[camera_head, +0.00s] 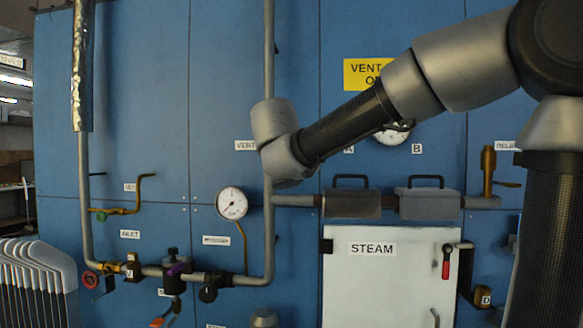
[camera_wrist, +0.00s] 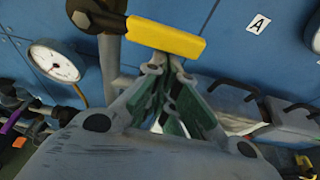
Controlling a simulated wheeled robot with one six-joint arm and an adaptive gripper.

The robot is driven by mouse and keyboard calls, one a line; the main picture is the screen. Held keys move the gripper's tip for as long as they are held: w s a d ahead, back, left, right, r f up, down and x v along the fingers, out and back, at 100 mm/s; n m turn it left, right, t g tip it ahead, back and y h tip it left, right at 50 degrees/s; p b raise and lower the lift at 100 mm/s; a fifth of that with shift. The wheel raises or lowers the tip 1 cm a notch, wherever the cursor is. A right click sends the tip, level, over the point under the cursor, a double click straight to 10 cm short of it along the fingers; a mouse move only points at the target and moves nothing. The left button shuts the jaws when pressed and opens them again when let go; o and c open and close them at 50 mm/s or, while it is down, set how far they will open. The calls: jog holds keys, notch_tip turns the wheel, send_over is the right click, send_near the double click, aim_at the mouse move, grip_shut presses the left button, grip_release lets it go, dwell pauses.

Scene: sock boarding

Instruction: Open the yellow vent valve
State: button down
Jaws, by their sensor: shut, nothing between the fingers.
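The yellow vent valve handle (camera_wrist: 165,38) shows in the wrist view at the top centre. Its yellow grip runs sideways from a dark pivot (camera_wrist: 95,14) on a grey pipe (camera_wrist: 108,65). My gripper (camera_wrist: 165,65) has its fingertips together, with nothing between them. The tips are right at the lower edge of the yellow grip in the picture; I cannot tell if they touch it. In the head view my wrist covers the valve and fingers, beside the VENT label (camera_head: 245,145).
A round gauge (camera_head: 232,203) hangs left of the vent pipe (camera_head: 269,230). Two grey handled blocks (camera_head: 352,204) sit on a horizontal pipe to the right, above a white STEAM door (camera_head: 385,285). A yellow sign (camera_head: 365,73) is partly hidden by my arm.

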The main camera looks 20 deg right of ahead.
jog(key=shift+s+d+r+n, duration=0.1)
jog(key=shift+r+n, duration=0.35)
jog(key=shift+n, duration=0.05)
jog(key=w+a+r+n+h, duration=0.2)
jog(key=a+r+n+h, duration=0.2)
jog(key=r+n, duration=0.3)
jog(key=shift+a+r+g, duration=0.15)
jog(key=shift+r+g, duration=0.15)
jog(key=shift+r, duration=1.25)
jog(key=shift+a+r, duration=0.1)
dwell(0.4)
